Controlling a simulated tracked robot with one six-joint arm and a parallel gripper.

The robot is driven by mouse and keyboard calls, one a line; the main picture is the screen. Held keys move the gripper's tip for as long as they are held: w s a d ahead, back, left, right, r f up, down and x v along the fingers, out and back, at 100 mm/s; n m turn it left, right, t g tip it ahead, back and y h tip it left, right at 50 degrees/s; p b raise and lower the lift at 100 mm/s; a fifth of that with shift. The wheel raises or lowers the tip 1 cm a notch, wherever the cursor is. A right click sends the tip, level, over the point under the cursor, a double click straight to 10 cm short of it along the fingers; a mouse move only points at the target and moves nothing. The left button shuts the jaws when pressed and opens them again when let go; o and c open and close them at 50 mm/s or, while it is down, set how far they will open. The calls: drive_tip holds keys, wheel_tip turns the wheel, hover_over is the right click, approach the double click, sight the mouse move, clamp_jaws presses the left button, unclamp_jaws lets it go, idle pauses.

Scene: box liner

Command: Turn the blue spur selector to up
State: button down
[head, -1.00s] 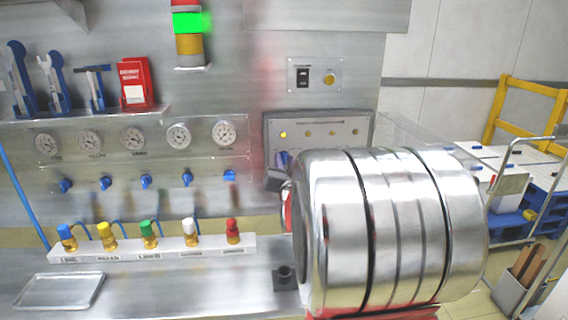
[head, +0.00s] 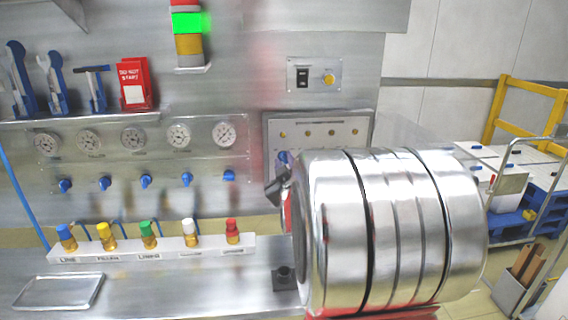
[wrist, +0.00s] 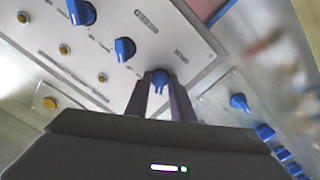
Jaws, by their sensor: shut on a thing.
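The blue selector knob (wrist: 160,77) is on a pale panel in the wrist view, at the panel's lower right corner. My gripper (wrist: 162,98) has one dark finger on each side of it and is shut on it. The knob's narrow end shows between the fingers, but I cannot tell its exact setting. The small label beside it is too blurred to read. In the head view, a dark part of my gripper (head: 277,188) shows at the left of my silver arm, in front of the lower left of the selector panel (head: 350,122). The arm hides most of that panel's lower part.
Two other blue knobs, one (wrist: 125,48) close to my fingers, sit on the same panel. A row of blue valves (head: 145,181) below gauges and a white rack (head: 210,244) of coloured-cap fittings stand to the left. A metal tray (head: 60,291) lies on the bench.

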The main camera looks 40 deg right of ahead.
drive_tip(key=shift+a+n, duration=0.1)
drive_tip(key=shift+n, duration=1)
drive_tip(key=shift+f, duration=0.1)
drive_tip(key=c, duration=1.8)
unclamp_jaws()
drive_tip(key=shift+c, duration=0.2)
